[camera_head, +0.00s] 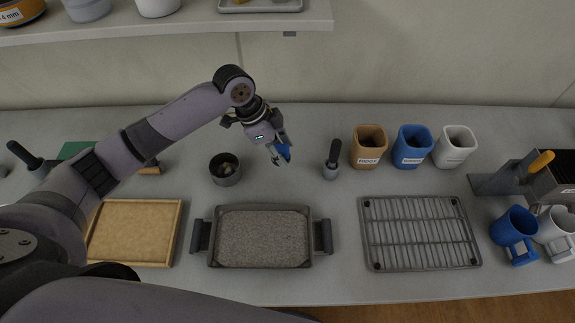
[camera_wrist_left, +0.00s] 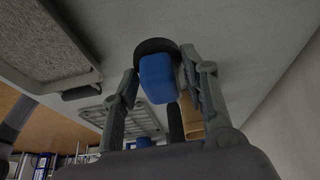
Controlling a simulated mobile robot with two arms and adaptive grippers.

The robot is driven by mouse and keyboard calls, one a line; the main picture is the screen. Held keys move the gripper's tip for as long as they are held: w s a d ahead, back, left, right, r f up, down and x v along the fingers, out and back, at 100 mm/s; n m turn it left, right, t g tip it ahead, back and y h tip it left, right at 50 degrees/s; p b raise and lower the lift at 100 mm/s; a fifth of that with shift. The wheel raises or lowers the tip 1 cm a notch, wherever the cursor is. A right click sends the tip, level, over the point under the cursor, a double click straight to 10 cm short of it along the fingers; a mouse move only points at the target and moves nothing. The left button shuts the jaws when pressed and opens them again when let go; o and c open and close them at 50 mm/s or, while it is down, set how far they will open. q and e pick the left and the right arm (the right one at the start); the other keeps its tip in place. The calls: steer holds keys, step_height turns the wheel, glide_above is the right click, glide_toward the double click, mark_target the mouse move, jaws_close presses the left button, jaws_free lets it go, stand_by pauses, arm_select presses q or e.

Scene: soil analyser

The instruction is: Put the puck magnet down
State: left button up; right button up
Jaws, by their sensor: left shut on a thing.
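The puck magnet has a blue grip block (camera_wrist_left: 157,80) and a dark round disc (camera_wrist_left: 150,46) in the left wrist view. My left gripper (camera_wrist_left: 160,88) is shut on the blue block, with one finger on each side. In the head view my left gripper (camera_head: 279,153) is over the back middle of the bench. The blue of the puck magnet (camera_head: 284,152) shows at its fingertips. I cannot tell whether the disc touches the bench. My right gripper is not in view.
A dark metal cup (camera_head: 225,175) stands left of the gripper, and a black-handled tool (camera_head: 332,164) stands right. A soil tray (camera_head: 264,263) lies in front, with a wire rack (camera_head: 418,268) to its right. Orange (camera_head: 369,143), blue (camera_head: 412,143) and white (camera_head: 456,146) cups stand at the back.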

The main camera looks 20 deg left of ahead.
arm_select(q)
step_height(320, 180, down, 3)
steer(key=shift+s+a+r, duration=0.15)
steer(key=shift+f, duration=0.35)
step_height(320, 180, down, 3)
steer(key=shift+p, duration=0.55)
steer(key=shift+f, duration=0.4)
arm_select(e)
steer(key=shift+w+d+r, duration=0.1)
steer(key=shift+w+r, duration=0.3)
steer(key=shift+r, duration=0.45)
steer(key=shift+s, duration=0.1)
